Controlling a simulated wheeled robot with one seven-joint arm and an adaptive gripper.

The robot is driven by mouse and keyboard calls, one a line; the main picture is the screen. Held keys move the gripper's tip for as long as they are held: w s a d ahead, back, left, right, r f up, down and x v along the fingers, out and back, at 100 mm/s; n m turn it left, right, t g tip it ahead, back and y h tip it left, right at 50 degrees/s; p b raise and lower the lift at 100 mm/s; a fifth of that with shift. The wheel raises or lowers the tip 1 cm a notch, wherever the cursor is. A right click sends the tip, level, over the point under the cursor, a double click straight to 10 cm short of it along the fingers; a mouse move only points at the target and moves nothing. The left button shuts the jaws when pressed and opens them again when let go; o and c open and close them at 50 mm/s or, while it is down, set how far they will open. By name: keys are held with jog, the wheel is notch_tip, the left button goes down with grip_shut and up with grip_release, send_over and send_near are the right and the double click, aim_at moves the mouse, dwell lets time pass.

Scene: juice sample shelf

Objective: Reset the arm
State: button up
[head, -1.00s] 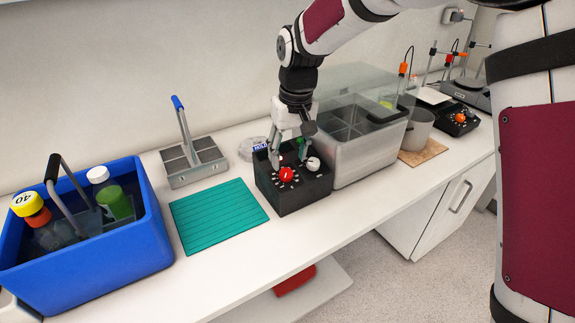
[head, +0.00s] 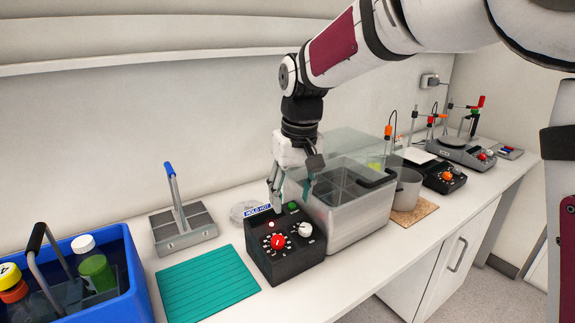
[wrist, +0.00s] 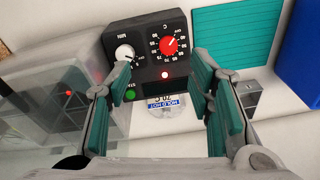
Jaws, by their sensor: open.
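My gripper (head: 292,196) is open and empty, pointing down above the back of the black control box (head: 285,262). In the wrist view my gripper's (wrist: 165,110) two teal-padded fingers stand apart, with the control box (wrist: 148,30) beyond them. The box has a red dial (head: 278,241), a white dial (head: 305,229), a green button (head: 292,206) and a small lit red lamp (wrist: 165,75). The fingers look clear of both dials. Whether a fingertip touches the box's back edge I cannot tell.
A metal bath with a clear lid (head: 350,215) stands close right of the box. A teal mat (head: 207,285) lies left, with a metal rack (head: 183,232) behind it. A blue crate (head: 135,285) holding bottles is at far left. A grey pot (head: 408,188) stands further right.

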jog(key=s+d+r+m+t, duration=0.1)
jog(key=s+d+r, duration=0.4)
jog(key=s+d, duration=0.25)
jog(key=s+d+f+m+t, duration=0.1)
jog(key=s+d, duration=0.5)
jog(key=s, duration=0.4)
jog(key=s+d+f+m+t+h, duration=0.1)
jog(key=s+d+m, duration=0.1)
jog(key=s+d, duration=0.3)
jog(key=s, duration=0.4)
jog(key=shift+s+d+m+t, duration=0.3)
jog(key=shift+s+d, duration=0.1)
